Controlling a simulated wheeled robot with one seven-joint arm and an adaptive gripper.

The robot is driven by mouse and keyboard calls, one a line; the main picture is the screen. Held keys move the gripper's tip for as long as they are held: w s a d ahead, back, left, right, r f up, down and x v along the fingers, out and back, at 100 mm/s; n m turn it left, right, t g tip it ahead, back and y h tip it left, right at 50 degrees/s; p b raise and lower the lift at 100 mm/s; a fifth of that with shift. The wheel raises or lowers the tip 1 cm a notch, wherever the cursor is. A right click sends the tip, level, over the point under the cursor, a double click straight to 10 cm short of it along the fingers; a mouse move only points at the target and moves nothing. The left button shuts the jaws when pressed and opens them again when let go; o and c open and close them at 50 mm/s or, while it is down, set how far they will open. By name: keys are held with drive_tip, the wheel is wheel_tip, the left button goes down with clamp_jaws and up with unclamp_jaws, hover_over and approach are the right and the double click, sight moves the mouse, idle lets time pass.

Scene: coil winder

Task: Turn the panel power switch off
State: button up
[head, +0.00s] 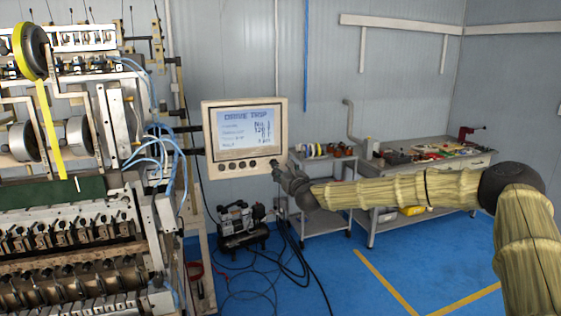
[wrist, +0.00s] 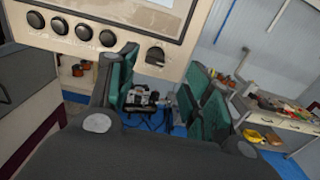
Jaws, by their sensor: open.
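The beige control panel (head: 282,115) hangs beside the machine, its lit screen (head: 245,130) headed "DRIVE TRIP". A row of dark round knobs (wrist: 84,33) lines its lower edge in the wrist view. To their right, near the panel's lower right corner, is a dark power switch (wrist: 155,57); I cannot tell its position. My gripper (head: 282,170) is at that corner in the head view and hides the switch there. In the wrist view my gripper (wrist: 164,78) is open and empty, its green-padded fingers either side of the switch. Contact with the panel cannot be told.
The coil winder (head: 125,210) fills the left side. A small compressor (head: 240,228) with black cables stands on the blue floor below the panel. A grey workbench (head: 455,163) with tools is behind my arm. Floor at the lower right is clear.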

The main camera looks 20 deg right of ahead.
sight(278, 165)
drive_tip(key=w+p, duration=0.1)
drive_tip(key=w, duration=0.1)
drive_tip(key=w+p, duration=0.1)
drive_tip(key=w, duration=0.2)
drive_tip(key=shift+w+a, duration=0.2)
drive_tip(key=shift+w, duration=0.15)
drive_tip(key=shift+w+a+f+p, duration=0.2)
drive_tip(key=shift+w, duration=0.2)
drive_tip(key=shift+w+a+f+p, duration=0.15)
drive_tip(key=shift+w+f, duration=0.05)
drive_tip(key=shift+w, duration=0.2)
drive_tip(key=shift+s+d+r, duration=0.2)
drive_tip(key=shift+s+d, duration=0.1)
drive_tip(key=shift+d, duration=0.05)
drive_tip(key=shift+c, duration=0.6)
drive_tip(key=shift+w+a, duration=0.1)
drive_tip(key=shift+a, duration=0.1)
drive_tip(key=c, duration=0.9)
drive_tip(key=shift+d, duration=0.3)
drive_tip(key=shift+a+f+b, duration=0.15)
drive_tip(key=shift+a+b, duration=0.05)
drive_tip(key=shift+b, duration=0.2)
